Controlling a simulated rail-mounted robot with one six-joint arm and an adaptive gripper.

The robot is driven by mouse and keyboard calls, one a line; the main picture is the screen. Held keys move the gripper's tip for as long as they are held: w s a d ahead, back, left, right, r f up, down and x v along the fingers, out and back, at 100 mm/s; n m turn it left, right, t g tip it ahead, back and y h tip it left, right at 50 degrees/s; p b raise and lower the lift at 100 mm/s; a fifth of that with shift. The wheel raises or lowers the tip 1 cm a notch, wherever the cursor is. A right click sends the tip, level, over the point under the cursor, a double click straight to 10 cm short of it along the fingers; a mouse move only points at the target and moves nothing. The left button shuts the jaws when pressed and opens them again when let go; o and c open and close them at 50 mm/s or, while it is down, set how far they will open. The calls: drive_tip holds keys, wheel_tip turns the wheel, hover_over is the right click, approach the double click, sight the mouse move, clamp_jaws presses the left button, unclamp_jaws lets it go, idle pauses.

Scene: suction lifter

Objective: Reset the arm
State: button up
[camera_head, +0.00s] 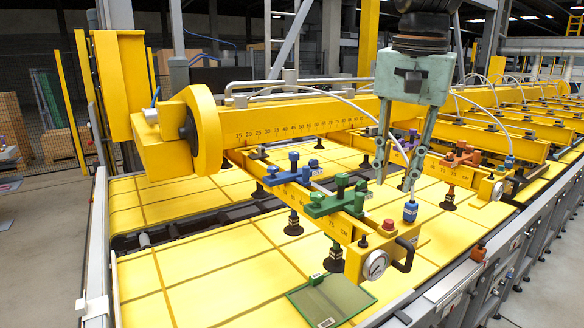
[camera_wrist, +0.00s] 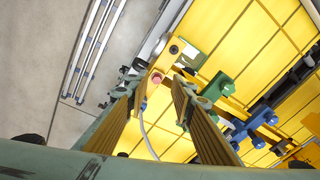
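My gripper (camera_head: 393,184) hangs pointing down over the suction lifter in the head view, with its fingers apart and nothing between the tips. In the wrist view my gripper (camera_wrist: 163,92) also shows a gap, with the lifter behind it. The yellow lifter beam (camera_head: 351,230) carries green clamps (camera_head: 338,198), blue clamps (camera_head: 290,172) and black suction cups. Its near end has a red button (camera_head: 389,226), a round gauge (camera_head: 375,265) and a black handle.
A thin cable (camera_head: 350,103) arcs close to my fingers. A second beam with orange clamps (camera_head: 461,156) lies right of my gripper. A yellow panel bed (camera_head: 205,265) with a green plate (camera_head: 330,300) lies underneath. Grey floor (camera_head: 45,250) is open at left.

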drive_tip(key=s+f+n+b, duration=0.2)
drive_tip(key=s+f, duration=0.4)
drive_tip(key=s, duration=0.4)
drive_tip(key=s+f+n+t+b, duration=0.1)
drive_tip(key=s+f+n+b, duration=0.1)
drive_tip(key=s+f+b, duration=0.2)
drive_tip(key=s+f+n+t+b, duration=0.1)
drive_tip(key=s+f+b, duration=0.3)
drive_tip(key=s+f, duration=0.6)
drive_tip(key=s+n, duration=0.1)
drive_tip(key=s, duration=0.6)
drive_tip(key=shift+s, duration=0.25)
